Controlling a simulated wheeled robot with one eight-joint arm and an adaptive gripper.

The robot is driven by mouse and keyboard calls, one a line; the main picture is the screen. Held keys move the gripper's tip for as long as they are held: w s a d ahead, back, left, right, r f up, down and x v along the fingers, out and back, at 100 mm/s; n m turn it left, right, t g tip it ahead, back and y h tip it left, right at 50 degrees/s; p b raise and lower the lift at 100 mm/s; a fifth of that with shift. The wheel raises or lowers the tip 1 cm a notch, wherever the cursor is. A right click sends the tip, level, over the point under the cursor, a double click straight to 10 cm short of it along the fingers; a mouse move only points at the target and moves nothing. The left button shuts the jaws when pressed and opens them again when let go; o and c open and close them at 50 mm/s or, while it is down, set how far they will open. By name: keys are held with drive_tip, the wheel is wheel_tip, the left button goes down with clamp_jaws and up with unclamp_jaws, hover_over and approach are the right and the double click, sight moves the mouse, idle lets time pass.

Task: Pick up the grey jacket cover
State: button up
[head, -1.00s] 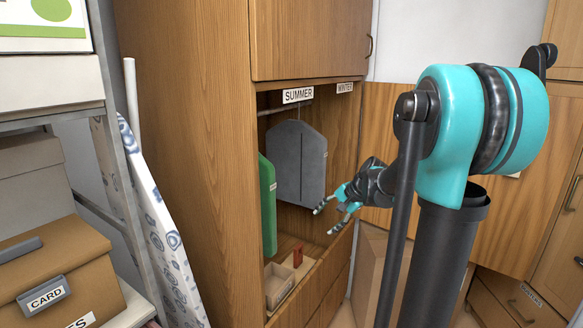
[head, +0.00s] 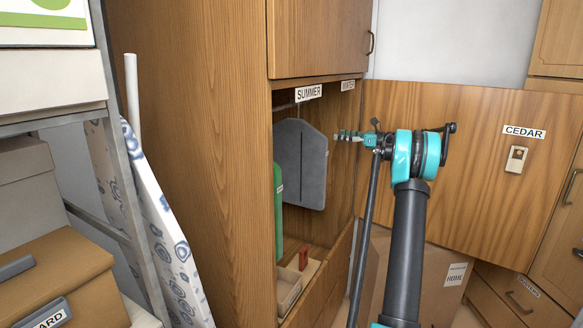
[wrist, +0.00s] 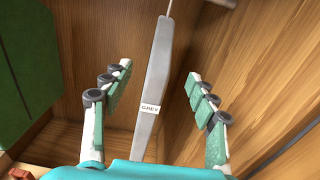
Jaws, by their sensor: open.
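The grey jacket cover (head: 303,165) hangs upright inside the open wardrobe, below the SUMMER sign. In the wrist view the grey jacket cover (wrist: 152,85) is seen edge-on with a GREY label, between the two spread fingers and not touched by them. My gripper (head: 338,136) is at the wardrobe opening, just right of the cover. In the wrist view my gripper (wrist: 155,110) is open and empty, with one finger on each side of the cover.
A green cover (head: 279,205) hangs left of the grey one, partly hidden by the wardrobe side. A small wooden tray (head: 289,290) and a red item (head: 304,258) are on the wardrobe floor. An open door with a CEDAR label (head: 524,131) stands right. A cardboard box (head: 440,275) is below.

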approach(307, 129)
drive_tip(key=x, duration=0.3)
drive_tip(key=w+x, duration=0.1)
drive_tip(key=x, duration=0.3)
drive_tip(key=d+x, duration=0.1)
drive_tip(key=x, duration=0.2)
drive_tip(key=shift+w+a+f, duration=0.25)
drive_tip(key=shift+w+f, duration=0.15)
drive_tip(key=shift+w, duration=0.15)
clamp_jaws()
